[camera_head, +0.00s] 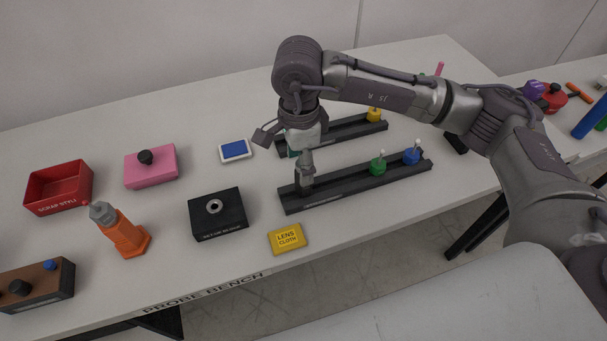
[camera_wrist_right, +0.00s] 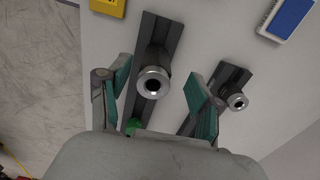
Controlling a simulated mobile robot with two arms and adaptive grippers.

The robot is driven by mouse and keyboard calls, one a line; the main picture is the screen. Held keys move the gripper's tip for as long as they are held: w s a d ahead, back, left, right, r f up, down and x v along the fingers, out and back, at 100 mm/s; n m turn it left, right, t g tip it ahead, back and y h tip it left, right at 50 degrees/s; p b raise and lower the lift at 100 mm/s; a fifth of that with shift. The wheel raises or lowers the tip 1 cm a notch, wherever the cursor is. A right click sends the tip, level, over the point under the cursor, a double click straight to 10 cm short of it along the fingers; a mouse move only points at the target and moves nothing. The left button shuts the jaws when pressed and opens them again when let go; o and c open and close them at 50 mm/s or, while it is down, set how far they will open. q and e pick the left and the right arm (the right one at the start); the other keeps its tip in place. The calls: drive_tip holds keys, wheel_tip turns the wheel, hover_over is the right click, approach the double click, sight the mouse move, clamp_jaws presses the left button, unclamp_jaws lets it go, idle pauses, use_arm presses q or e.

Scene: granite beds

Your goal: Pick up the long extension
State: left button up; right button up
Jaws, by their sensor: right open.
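A dark upright cylinder with a bright metal ring on top, seemingly the long extension (camera_wrist_right: 152,82), stands in the front black rail (camera_head: 340,187). In the head view this post (camera_head: 306,184) is at the rail's left end, partly hidden by my right gripper (camera_head: 302,152). In the wrist view my right gripper (camera_wrist_right: 161,91) is open, its teal pads on either side of the cylinder with gaps showing. A smaller-looking ringed cylinder (camera_wrist_right: 237,101) stands in the other rail, outside the right finger. My left gripper is not in view.
Green (camera_head: 378,165) and blue (camera_head: 412,155) pegs stand at the front rail's right. A yellow peg (camera_head: 374,114) is on the back rail. A yellow lens cloth (camera_head: 287,239), black block (camera_head: 217,214) and blue-white box (camera_head: 235,150) lie nearby. The bench's front edge is close.

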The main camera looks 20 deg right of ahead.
drive_tip(key=shift+s+d+f+p, duration=0.15)
drive_tip(key=shift+f+p, duration=0.2)
drive_tip(key=shift+f, duration=0.3)
drive_tip(key=shift+s+d+f+p, duration=0.15)
drive_tip(key=shift+f+p, duration=0.2)
drive_tip(key=shift+f, duration=0.25)
wheel_tip(320, 180, down, 2)
drive_tip(key=shift+f, duration=0.45)
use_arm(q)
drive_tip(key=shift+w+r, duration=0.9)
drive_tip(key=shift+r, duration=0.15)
use_arm(e)
clamp_jaws()
